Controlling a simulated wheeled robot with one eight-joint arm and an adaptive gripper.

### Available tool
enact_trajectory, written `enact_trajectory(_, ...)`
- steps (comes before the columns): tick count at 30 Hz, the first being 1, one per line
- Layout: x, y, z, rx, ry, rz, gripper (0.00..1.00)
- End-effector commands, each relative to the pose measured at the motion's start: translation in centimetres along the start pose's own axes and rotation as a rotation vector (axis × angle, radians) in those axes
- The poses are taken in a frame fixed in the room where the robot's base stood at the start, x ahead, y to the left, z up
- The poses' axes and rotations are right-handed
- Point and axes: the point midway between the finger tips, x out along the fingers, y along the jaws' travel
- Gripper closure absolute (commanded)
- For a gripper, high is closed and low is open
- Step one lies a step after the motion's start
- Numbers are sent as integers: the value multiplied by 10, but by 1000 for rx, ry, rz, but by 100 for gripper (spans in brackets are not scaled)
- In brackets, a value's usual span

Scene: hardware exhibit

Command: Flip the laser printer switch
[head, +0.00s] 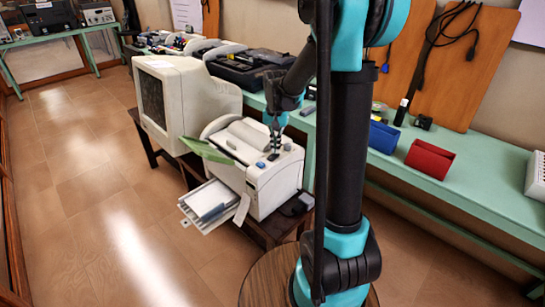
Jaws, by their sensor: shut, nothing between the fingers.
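The laser printer (284,178) is a white box on a low dark table, with a paper tray (208,203) out at its front and a green sheet (207,151) rising from its top left. My gripper (273,155) is shut and points down at the printer's top right, close to a small dark control area. I cannot tell whether the fingertips touch it. A small grey button or switch (287,147) shows just right of the fingers. Part of the control area is hidden by the fingers.
A beige CRT monitor (185,100) stands directly left of the printer. My arm's column blocks the view right of the printer. Tiled floor (100,200) is free at left.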

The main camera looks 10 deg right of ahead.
Motion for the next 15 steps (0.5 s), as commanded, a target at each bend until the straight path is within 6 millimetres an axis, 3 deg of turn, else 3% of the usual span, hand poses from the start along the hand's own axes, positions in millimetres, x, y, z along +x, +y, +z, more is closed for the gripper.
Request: enact_trajectory(15,7,0,0,0,0,0,100)
